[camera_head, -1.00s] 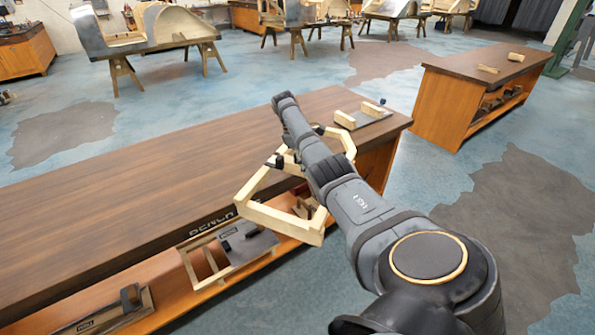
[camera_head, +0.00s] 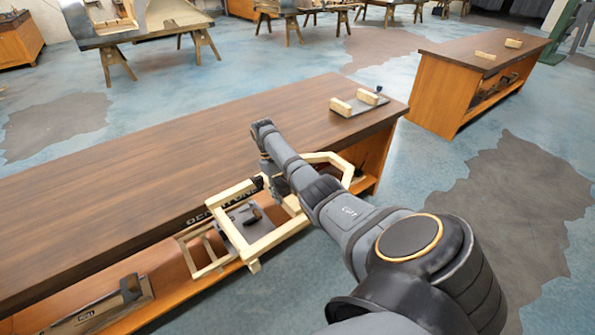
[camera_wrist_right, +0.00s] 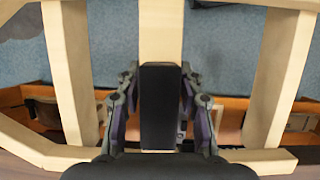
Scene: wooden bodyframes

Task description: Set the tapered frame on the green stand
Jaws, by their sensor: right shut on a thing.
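The tapered frame (camera_head: 276,239) is a pale wooden frame with angled bars. In the head view it hangs at the front edge of the near bench, partly hidden by my right arm. My right gripper (camera_head: 275,182) is at its middle. In the right wrist view, the gripper's fingers (camera_wrist_right: 160,105) are on either side of the frame's middle bar (camera_wrist_right: 161,30), shut on it; side bars (camera_wrist_right: 68,60) stand left and right. A green upright thing (camera_head: 565,32), perhaps the green stand, shows at the far right, cut off by the picture's top. My left gripper is not in view.
The near wooden bench (camera_head: 130,175) has a clear top except for a plate with two pale blocks (camera_head: 341,106) at its right end. Its lower shelf holds dark tools (camera_head: 95,312). A second bench (camera_head: 465,57) carries two small blocks. Blue floor (camera_head: 415,165) lies open between them.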

